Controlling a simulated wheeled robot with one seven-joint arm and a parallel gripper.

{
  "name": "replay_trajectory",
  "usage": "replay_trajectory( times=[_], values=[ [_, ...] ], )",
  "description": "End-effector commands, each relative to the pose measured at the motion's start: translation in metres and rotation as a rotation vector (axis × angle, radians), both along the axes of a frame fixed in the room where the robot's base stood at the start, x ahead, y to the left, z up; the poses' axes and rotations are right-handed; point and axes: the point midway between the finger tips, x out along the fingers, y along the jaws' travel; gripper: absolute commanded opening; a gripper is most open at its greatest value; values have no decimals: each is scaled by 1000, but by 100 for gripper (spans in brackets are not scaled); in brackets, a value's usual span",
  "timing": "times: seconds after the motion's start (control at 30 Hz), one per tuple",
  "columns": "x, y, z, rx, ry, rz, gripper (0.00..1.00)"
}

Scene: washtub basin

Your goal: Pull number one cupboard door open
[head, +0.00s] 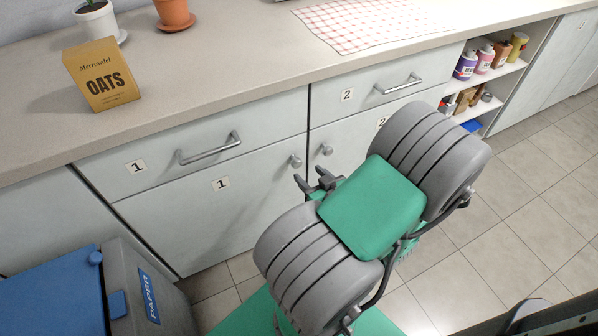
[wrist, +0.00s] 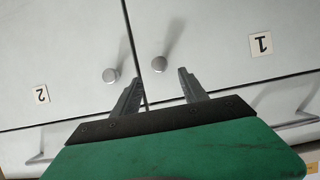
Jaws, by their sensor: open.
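The number one cupboard door (head: 222,215) is a pale front below a drawer, with a "1" label, and looks shut. Its round knob (head: 295,160) sits at the door's upper right corner. In the wrist view, which is upside down, the door one knob (wrist: 160,63) lies just beyond and between the fingertips. My gripper (head: 312,179) is open and empty, in front of the knobs. It also shows in the wrist view (wrist: 157,78). I cannot tell the exact gap to the knob. The arm hides most of door two.
The door two knob (head: 326,150) is close beside, across a narrow seam. Drawer one's bar handle (head: 210,149) is above the door. A grey bin (head: 150,290) with a blue lid stands at lower left. An oats box (head: 101,75) is on the counter. Tiled floor is clear at right.

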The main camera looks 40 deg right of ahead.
Motion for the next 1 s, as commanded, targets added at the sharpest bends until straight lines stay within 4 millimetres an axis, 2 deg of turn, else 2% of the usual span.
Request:
replay_trajectory(
  times=[0.13,0.4,0.5,0.8,1.0],
  values=[
    [12,-4,-5,-3,-1,1,51],
    [54,-15,-24,-2,1,4,51],
    [64,-18,-27,-2,-1,2,51],
    [68,-20,-28,-2,0,-1,51],
    [68,-20,-28,-2,0,-1,35]
  ],
)
